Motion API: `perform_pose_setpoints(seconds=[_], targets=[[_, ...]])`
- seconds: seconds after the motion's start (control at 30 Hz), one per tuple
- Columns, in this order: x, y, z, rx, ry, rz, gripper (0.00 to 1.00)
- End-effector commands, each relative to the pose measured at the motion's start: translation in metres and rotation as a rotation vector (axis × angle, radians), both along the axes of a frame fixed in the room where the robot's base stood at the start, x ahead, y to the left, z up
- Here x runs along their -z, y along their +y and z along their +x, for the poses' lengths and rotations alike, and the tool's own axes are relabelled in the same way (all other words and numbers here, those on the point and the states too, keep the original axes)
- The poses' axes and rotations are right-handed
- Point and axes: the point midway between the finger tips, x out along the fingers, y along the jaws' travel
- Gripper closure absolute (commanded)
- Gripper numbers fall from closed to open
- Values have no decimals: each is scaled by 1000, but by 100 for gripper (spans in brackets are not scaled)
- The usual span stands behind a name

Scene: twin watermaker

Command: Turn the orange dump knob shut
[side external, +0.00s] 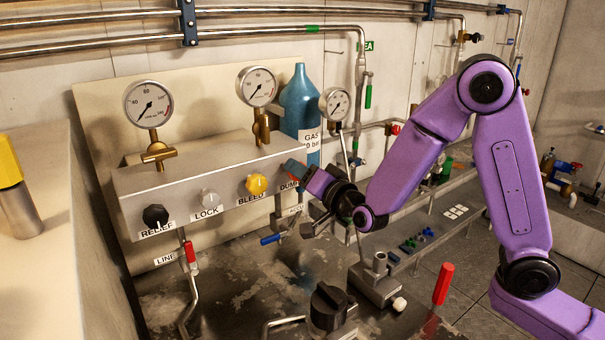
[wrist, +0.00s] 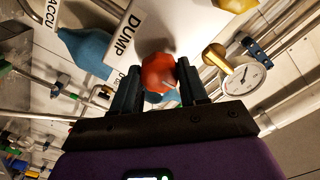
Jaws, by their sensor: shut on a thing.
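The orange dump knob (wrist: 159,72) sits on the grey manifold block (wrist: 190,25) beside the DUMP label (wrist: 128,34). In the wrist view it shows red-orange, with a pale line on its face. My gripper (wrist: 158,82) is shut on the knob, one finger on each side. In the side external view my gripper (side external: 308,178) is at the right end of the manifold block, by the partly covered DUMP label. The knob is mostly hidden there behind my fingers. I cannot tell from these views whether the knob is turned open or shut.
The yellow BLEED knob (side external: 256,185) is just left of my gripper, then the LOCK knob (side external: 209,199) and black RELIEF knob (side external: 155,217). A blue gas bottle (side external: 299,95) stands behind. A blue-handled valve (side external: 273,239) is below; a red upright handle (side external: 443,284) stands lower right.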

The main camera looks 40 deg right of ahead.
Motion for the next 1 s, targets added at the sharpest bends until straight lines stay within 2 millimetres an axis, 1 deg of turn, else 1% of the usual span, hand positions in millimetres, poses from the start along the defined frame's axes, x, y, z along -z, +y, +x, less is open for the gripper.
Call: perform_pose_setpoints(seconds=[0.2, 0.6, 0.63, 0.7, 1.0], targets=[[1, 0, 0, 0, 1, 36, 87], [1, 0, 0, 1, 2, 42, 87], [1, 0, 0, 1, 2, 42, 50], [1, 0, 0, 0, 1, 42, 31], [0, 0, -1, 0, 0, 40, 31]])
